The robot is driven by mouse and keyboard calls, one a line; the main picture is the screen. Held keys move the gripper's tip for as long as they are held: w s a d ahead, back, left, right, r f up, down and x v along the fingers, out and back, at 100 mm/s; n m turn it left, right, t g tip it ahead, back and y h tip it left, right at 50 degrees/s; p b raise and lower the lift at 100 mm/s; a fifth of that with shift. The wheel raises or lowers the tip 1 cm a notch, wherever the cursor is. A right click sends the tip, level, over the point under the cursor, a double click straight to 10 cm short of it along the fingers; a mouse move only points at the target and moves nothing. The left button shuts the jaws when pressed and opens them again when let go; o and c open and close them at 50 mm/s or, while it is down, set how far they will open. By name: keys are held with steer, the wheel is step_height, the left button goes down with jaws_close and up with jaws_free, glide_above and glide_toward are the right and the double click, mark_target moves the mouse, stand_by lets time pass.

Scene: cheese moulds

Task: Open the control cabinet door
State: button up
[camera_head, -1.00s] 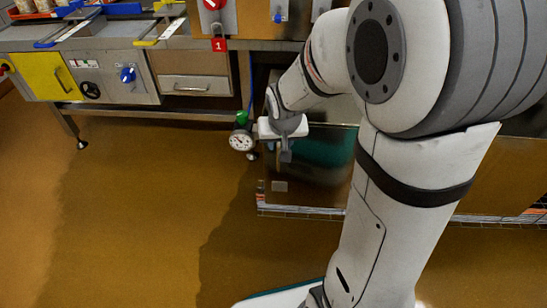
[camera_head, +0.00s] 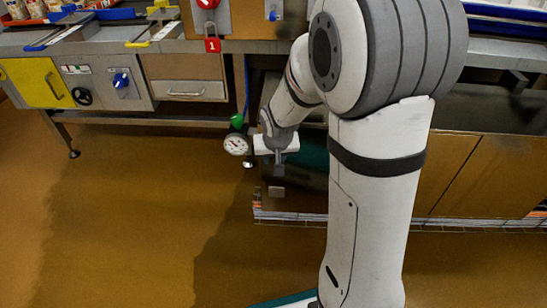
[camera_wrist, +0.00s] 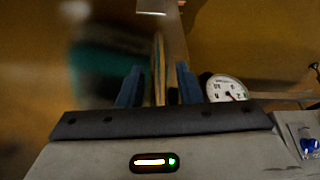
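A dark low cabinet (camera_head: 315,182) under the counter stands at the gripper; I take it for the control cabinet. A teal area shows behind my arm, and a small grey plate (camera_head: 277,191) is at its lower left. My gripper (camera_head: 279,168) points down in front of it. In the wrist view my gripper (camera_wrist: 158,85) has its two blue fingers apart, with a thin upright panel edge (camera_wrist: 158,55) between them. Gaps show beside this edge, so I see no firm grip. The blurred dark and teal area lies left of it. My arm hides much of the cabinet.
A round dial gauge (camera_head: 237,144) is close left of my gripper and also shows in the wrist view (camera_wrist: 226,89). A yellow panel (camera_head: 37,82), a drawer (camera_head: 188,90) and a red lock tag (camera_head: 212,45) are on the counter units. The floor (camera_head: 120,220) at left is clear.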

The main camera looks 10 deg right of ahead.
jaws_close()
stand_by(0.5)
